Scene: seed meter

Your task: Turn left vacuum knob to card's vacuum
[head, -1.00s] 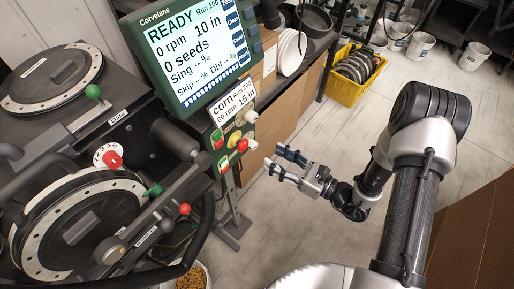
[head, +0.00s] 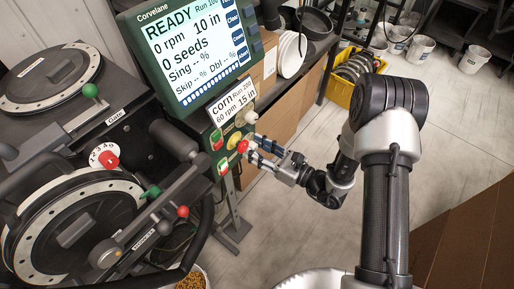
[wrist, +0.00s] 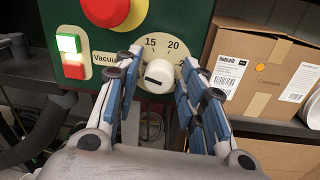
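The vacuum knob (wrist: 157,76) is white with a dark line across its face that lies roughly level. It sits on a green panel beside the "Vacuum" label (wrist: 106,58); its scale shows 15 and 20, and the left part is hidden by a finger. My gripper (wrist: 165,80) is open, with one finger on each side of the knob; I cannot tell whether they touch it. In the head view my gripper (head: 256,149) reaches the panel's lower right and hides this knob. The card (head: 232,101) reads corn, Run 200, 60 rpm, 15 in. The screen (head: 197,50) shows 10 in.
A red mushroom button (wrist: 106,8) is just above the fingers. A lit green button (wrist: 69,43) and a red button (wrist: 74,71) are left of them. A cardboard box (wrist: 250,75) stands at right. Another pale knob (head: 251,117) is higher on the panel.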

